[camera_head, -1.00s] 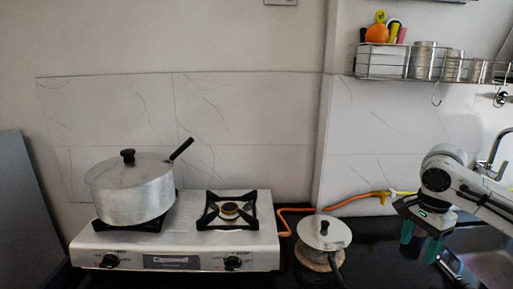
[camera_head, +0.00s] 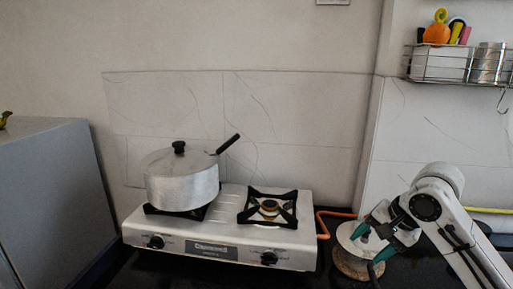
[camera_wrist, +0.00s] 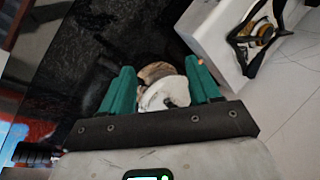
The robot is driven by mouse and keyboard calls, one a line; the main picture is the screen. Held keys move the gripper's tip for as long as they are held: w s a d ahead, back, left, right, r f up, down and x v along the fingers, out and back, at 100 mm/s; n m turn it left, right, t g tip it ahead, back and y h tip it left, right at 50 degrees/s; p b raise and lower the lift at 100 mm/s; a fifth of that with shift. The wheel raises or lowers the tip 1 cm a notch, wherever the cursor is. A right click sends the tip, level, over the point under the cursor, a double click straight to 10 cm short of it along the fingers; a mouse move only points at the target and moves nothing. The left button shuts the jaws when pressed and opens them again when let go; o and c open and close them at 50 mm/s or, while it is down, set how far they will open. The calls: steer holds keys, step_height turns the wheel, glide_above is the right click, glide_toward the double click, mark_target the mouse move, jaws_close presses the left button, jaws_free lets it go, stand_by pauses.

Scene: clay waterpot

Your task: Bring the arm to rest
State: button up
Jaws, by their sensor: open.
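In the wrist view, my gripper (camera_wrist: 160,70) is open. The small pot (camera_wrist: 164,92) shows between its fingers in the picture; whether they touch it I cannot tell. The pot sits on a round brown base (camera_head: 351,264). My arm is bent, with its elbow raised at the right.
A white two-burner stove (camera_head: 220,243) stands left of my gripper, carrying a large lidded pot (camera_head: 181,183) on its left burner. The right burner (camera_head: 269,207) is bare. An orange hose (camera_head: 322,222) runs behind. A wire rack (camera_head: 455,66) hangs at the upper right.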

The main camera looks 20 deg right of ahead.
steer(key=w+a+f+n+t+y, duration=0.2)
steer(key=w+a+f+n, duration=0.1)
steer(key=a, duration=0.8)
steer(key=s+a+f+n+g, duration=0.1)
steer(key=s+a+f+n, duration=0.2)
steer(key=s+a+f, duration=0.45)
steer(key=s+a+f+n+g+h, duration=0.1)
steer(key=s+a+f+n+g, duration=0.15)
steer(key=s+f, duration=0.75)
steer(key=s+d+f+n+g+h, duration=0.1)
steer(key=s+d+f+n, duration=0.1)
steer(key=s, duration=0.4)
steer(key=s+d+f+n+g+h, duration=0.1)
steer(key=s+d+f+n+h, duration=0.1)
steer(key=s, duration=0.4)
steer(key=shift+s+d+f, duration=0.4)
steer(key=shift+d+f, duration=0.35)
steer(key=shift+f, duration=0.2)
steer(key=shift+s+a+r, duration=0.1)
steer(key=shift+s+a, duration=0.05)
steer(key=shift+a, duration=0.1)
